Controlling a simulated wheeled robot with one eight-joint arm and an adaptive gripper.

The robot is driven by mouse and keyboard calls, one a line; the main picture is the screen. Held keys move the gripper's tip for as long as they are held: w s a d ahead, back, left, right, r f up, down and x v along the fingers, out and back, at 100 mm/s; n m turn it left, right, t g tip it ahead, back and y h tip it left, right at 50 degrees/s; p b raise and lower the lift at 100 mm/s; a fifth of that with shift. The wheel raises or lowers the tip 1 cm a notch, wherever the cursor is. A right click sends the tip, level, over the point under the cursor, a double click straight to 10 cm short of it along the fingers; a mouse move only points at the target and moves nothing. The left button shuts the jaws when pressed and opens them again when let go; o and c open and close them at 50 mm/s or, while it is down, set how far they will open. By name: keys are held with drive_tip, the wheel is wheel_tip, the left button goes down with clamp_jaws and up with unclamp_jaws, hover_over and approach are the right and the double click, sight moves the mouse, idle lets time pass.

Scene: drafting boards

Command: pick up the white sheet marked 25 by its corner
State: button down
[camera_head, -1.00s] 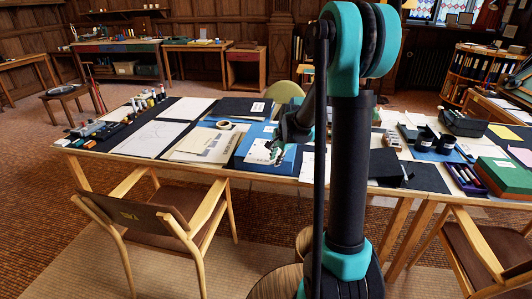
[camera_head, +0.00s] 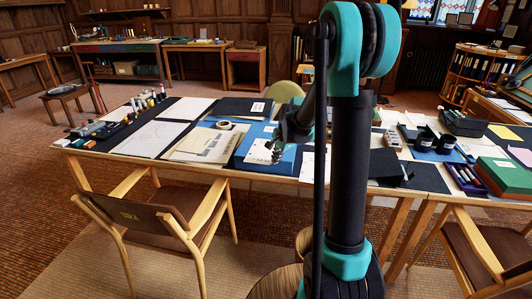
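A small white sheet with dark marks (camera_head: 257,154) lies on a blue board (camera_head: 244,143) at the table's front edge, in the middle of the view. Its number is too small to read, so I cannot tell whether it is the one marked 25. My gripper (camera_head: 277,155) is at the right part of this sheet, low over the board and small in the picture. It hides part of the sheet. I cannot tell whether its fingers touch the sheet or are open or shut.
Other sheets lie left: a printed beige one (camera_head: 203,146), a drawing (camera_head: 150,138) and a blank one (camera_head: 188,108). A tape roll (camera_head: 224,125) sits behind. Bottles (camera_head: 150,98) line the left. A chair (camera_head: 150,218) stands in front. A green box (camera_head: 503,175) lies right.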

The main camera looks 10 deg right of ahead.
wheel_tip(320, 180, up, 8)
drive_tip(key=shift+f, duration=0.25)
idle(1.3)
idle(0.4)
